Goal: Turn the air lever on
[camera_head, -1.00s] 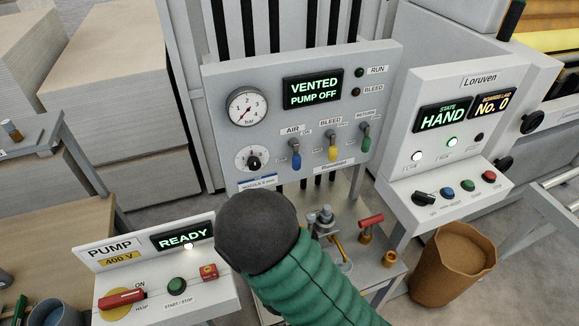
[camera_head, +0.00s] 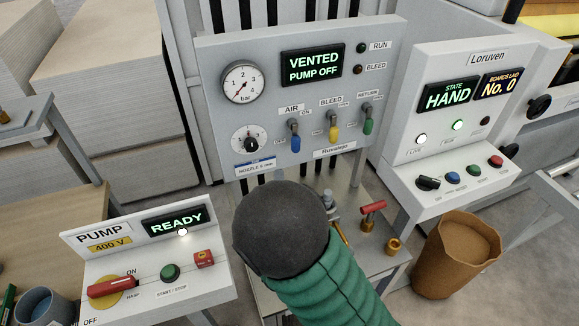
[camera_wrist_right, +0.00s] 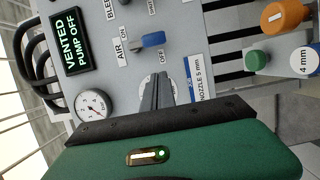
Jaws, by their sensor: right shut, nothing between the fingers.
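The air lever (camera_head: 295,142) has a blue handle and hangs down, on the OFF side of its plate, on the grey panel (camera_head: 215,60). In the right wrist view the blue air lever (camera_wrist_right: 152,40) lies just beyond my fingertips, its handle toward the OFF label. My right gripper (camera_wrist_right: 158,76) is shut and empty, its fingers in front of the white dial area and apart from the lever as far as I can tell. In the head view my green forearm and dark wrist hide the fingers. My left gripper is not in view.
Yellow bleed (camera_head: 333,133) and green return (camera_head: 368,126) levers sit right of the air lever. The gauge (camera_head: 243,83) and round dial (camera_head: 249,140) are left. The panel display (camera_head: 312,64) reads VENTED, PUMP OFF. The pump box (camera_head: 200,288) stands front left.

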